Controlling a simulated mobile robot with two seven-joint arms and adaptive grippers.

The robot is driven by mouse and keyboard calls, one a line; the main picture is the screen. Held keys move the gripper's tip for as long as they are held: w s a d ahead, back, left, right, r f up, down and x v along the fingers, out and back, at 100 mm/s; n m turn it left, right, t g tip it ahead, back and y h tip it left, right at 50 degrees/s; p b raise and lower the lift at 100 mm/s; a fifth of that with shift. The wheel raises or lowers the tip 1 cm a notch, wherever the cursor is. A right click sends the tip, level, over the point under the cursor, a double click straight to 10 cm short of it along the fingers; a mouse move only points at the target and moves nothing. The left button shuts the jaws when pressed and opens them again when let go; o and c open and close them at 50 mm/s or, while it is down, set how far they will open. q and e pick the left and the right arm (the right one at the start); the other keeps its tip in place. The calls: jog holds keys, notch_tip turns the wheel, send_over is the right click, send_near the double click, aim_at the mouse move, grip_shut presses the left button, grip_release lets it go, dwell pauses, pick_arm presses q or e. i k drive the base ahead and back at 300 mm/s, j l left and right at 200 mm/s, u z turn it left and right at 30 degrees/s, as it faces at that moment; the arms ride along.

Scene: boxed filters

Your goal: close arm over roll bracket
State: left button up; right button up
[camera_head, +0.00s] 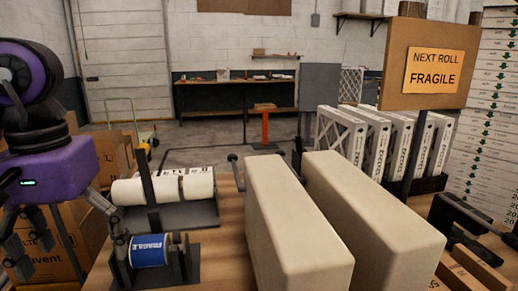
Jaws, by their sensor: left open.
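A blue "FRAGILE" roll (149,250) sits in a dark low bracket (185,262) at the front left of the table. A dark flat arm (148,187) stands nearly upright behind the blue roll, raised rather than lying over it. Behind it, a white printed roll (197,185) lies on a dark stand (203,214). My purple left gripper (70,252) is at the left, open and empty. Its right finger is close to the left side of the blue roll's bracket; I cannot tell if they touch. My right gripper is out of view.
Two large beige blocks (297,240) fill the table's middle. A dark lever (235,170) shows at their left. White boxed filters (385,140) stand behind, beside a "FRAGILE" sign (433,70). Cardboard boxes (62,240) stand behind my left gripper.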

aim_at(141, 151)
jog(key=k, duration=0.9)
